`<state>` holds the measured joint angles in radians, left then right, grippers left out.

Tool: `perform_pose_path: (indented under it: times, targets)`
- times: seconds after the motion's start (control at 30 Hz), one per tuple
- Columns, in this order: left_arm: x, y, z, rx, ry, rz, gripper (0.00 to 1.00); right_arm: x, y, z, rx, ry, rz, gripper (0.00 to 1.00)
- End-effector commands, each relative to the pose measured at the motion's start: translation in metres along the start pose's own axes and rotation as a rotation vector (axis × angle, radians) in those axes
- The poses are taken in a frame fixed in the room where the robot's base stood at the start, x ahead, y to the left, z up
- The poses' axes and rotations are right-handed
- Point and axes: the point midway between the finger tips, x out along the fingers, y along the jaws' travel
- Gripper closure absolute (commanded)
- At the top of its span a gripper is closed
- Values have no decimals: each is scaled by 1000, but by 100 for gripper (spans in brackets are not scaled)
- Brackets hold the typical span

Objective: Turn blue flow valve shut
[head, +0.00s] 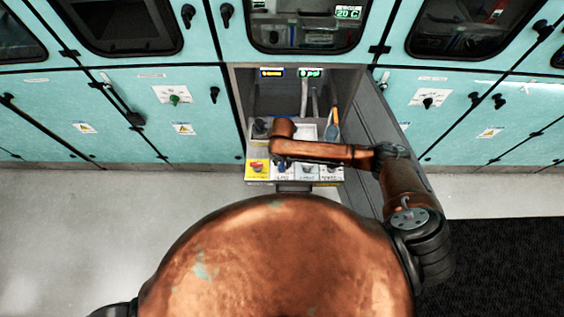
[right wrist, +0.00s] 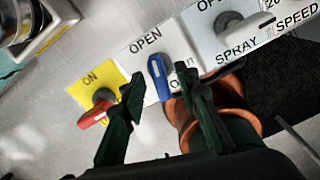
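The blue flow valve has a blue lever handle (right wrist: 158,78) on a white plate marked OPEN (right wrist: 150,43) in the right wrist view. The lever stands nearly upright in that picture, leaning a little left at its top. In the head view the blue valve (head: 282,167) is a small spot on the panel below my right arm. My right gripper (right wrist: 161,84) is open, with one dark green finger on each side of the blue lever. I cannot tell whether either finger touches it. My left gripper is not in view.
Left of the blue valve is a red handle (right wrist: 93,116) on a yellow ON plate (right wrist: 85,88). Right of it is a grey SPRAY knob (right wrist: 252,28). The panel sits in a recess between teal cabinets (head: 170,110), with a side wall (head: 375,130) at right.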

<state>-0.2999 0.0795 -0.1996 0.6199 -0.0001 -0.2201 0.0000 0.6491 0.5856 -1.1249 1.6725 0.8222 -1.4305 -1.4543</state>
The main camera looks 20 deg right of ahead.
Motion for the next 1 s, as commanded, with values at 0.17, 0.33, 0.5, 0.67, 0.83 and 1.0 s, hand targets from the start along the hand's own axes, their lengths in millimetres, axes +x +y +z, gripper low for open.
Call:
perform_pose_path:
  times: [0.17, 0.33, 0.5, 0.67, 0.83, 1.0]
  targets:
    - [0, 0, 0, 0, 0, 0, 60, 0, 0, 0, 0, 0, 0, 82]
    - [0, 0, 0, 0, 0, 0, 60, 0, 0, 0, 1, 0, 0, 94]
    - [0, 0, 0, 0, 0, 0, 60, 0, 0, 0, 1, 0, 0, 100]
    - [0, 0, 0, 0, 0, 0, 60, 0, 0, 0, 1, 0, 0, 100]
    - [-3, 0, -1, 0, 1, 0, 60, -1, 0, 0, 19, 0, -1, 100]
    - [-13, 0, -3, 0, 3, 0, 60, -3, 0, 0, 79, 0, -1, 100]
